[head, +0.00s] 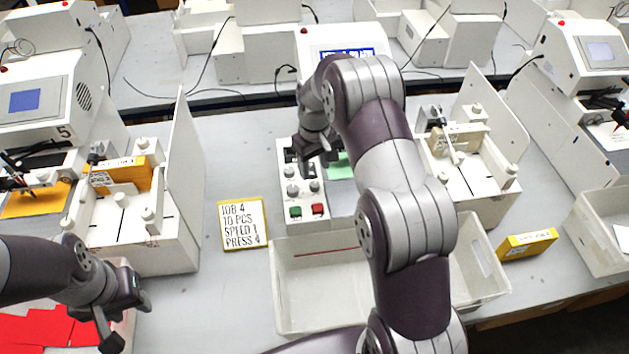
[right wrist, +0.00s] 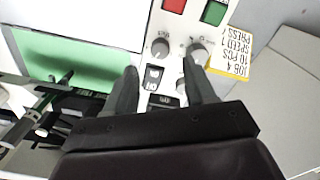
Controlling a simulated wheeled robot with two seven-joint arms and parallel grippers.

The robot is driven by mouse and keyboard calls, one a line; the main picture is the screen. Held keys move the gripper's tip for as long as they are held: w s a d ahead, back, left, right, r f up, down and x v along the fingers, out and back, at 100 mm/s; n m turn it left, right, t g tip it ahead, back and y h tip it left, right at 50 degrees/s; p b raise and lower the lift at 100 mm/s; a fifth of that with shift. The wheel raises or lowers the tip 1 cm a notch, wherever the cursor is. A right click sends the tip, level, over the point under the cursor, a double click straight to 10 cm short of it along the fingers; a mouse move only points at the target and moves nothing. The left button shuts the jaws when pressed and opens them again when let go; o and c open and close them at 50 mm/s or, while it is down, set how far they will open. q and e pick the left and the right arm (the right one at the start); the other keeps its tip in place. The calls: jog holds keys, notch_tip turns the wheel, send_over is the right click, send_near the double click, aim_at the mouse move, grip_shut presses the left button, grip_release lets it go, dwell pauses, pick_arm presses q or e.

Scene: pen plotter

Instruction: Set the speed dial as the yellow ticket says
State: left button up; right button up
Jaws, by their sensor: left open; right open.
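The yellow-edged ticket (head: 242,224) lies flat on the table and reads JOB 4, 10 PCS, SPEED 1, PRESS 4. It also shows upside down in the right wrist view (right wrist: 237,56). Right of it stands a white control panel (head: 305,226) with several grey knobs. Two knobs show clearly in the right wrist view, one at left (right wrist: 160,48) and one at right (right wrist: 198,51); their labels are too small to read. My right gripper (right wrist: 160,67) is open and empty above the panel, its fingers partly hiding other controls. My left gripper (head: 122,318) is open and empty at lower left.
The panel has a green button (head: 295,211) and a red button (head: 317,209). An empty-looking white bin (head: 300,300) stands in front, partly behind my right arm. White plotter stations stand left and right. A yellow box (head: 527,244) lies at right. Table around the ticket is clear.

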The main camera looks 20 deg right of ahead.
aim_at(315, 184)
notch_tip(315, 184, up, 7)
jog(key=shift+f+p, duration=0.15)
jog(key=shift+p, duration=0.15)
jog(key=shift+s, duration=0.1)
